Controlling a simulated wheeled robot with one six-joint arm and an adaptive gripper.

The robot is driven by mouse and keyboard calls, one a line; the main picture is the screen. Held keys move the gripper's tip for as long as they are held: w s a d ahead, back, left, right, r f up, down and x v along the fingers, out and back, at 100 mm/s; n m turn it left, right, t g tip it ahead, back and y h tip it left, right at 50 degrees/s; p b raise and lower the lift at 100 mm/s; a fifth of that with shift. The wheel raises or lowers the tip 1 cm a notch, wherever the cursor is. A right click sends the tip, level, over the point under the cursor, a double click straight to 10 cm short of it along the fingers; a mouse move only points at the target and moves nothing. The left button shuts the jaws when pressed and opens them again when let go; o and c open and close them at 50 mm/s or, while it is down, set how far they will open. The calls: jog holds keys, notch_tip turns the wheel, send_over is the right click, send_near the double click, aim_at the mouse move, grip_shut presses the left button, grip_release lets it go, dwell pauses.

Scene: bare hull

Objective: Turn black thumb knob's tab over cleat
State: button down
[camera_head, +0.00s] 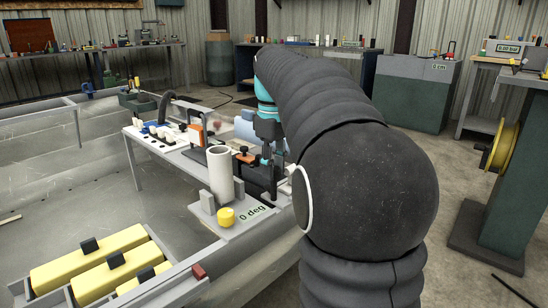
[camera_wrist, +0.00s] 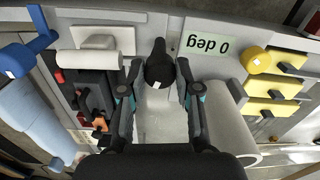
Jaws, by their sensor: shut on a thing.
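The black thumb knob (camera_wrist: 158,72) is between the two fingertips of my gripper (camera_wrist: 160,80) in the wrist view. My gripper is shut on it. The knob's narrow tab (camera_wrist: 158,46) points to the top of the picture. A sign reading "0 deg" (camera_wrist: 210,47) lies just right of the knob, upside down in this view; it also shows in the head view (camera_head: 253,215). In the head view my gripper (camera_head: 271,178) is partly behind my arm, and the knob is hidden there. I cannot tell for certain which part is the cleat.
A white cylinder (camera_head: 219,172) stands close to my gripper, with a yellow round knob (camera_head: 226,216) near it. In the wrist view, yellow blocks (camera_wrist: 272,87) lie right, and dark parts with a blue cylinder (camera_wrist: 30,115) lie left. Long yellow bars (camera_head: 88,257) lie at front left.

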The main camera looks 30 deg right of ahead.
jog(key=m+p, duration=0.3)
jog(key=shift+r+m, duration=0.15)
jog(key=shift+m, duration=0.25)
jog(key=m+p, duration=0.2)
jog(key=m, duration=0.1)
jog(key=shift+m, duration=0.3)
jog(key=m+p, duration=0.2)
jog(key=m, duration=0.1)
jog(key=shift+p, duration=0.3)
jog(key=shift+f+m+p, duration=0.2)
jog(key=shift+m+p, duration=0.5)
jog(key=shift+m, duration=1.4)
jog(key=c, duration=0.8)
grip_release()
